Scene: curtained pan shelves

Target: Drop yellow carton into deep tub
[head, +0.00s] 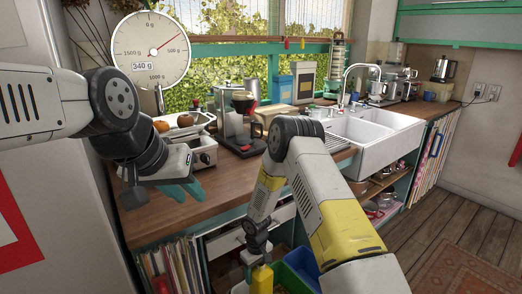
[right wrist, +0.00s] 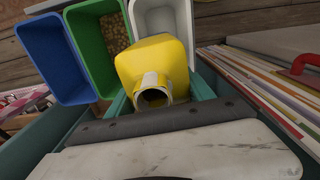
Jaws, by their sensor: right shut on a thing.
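The yellow carton (head: 262,281) hangs below my right gripper (head: 258,258) in the head view. In the right wrist view the carton (right wrist: 157,62) has its pale open neck towards me, between teal fingers. Its body overlaps the near ends of a white tub (right wrist: 181,12) and a green tub (right wrist: 84,42); its height above them is unclear. A blue tub (right wrist: 48,58) stands left of the green one. I cannot tell which is the deep tub. My left gripper (head: 188,192), with teal fingers apart, is empty by the counter's front edge.
The tubs sit low below the wooden counter (head: 225,180). Books and folders (head: 172,268) stand upright left of them. A scale (head: 150,50), a coffee maker (head: 238,120) and a white sink (head: 365,140) are on or above the counter.

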